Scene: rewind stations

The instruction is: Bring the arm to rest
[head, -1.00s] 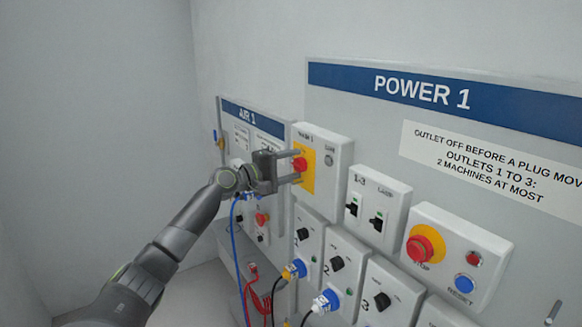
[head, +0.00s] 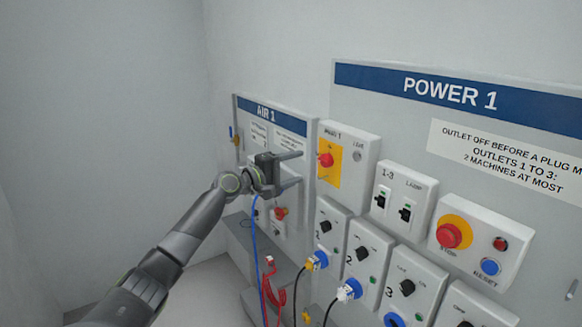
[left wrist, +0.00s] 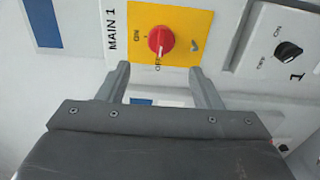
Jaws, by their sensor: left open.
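My left arm (head: 185,240) comes in from the lower left in the head view. Its gripper (head: 297,168) is open and empty, in front of the gap between the AIR 1 panel and the MAIN 1 switch box. In the left wrist view the two fingers (left wrist: 160,84) stand apart, pointing toward the yellow plate with the red MAIN 1 knob (left wrist: 161,40). The knob also shows in the head view (head: 326,160), clear of the fingers. My right gripper is in neither view.
The POWER 1 board (head: 400,125) carries a red stop button (head: 449,235), a blue reset button (head: 490,267) and several outlets. Blue (head: 256,255) and red (head: 270,290) hoses hang below the AIR 1 panel (head: 275,115). Open floor and bare wall lie left of my arm.

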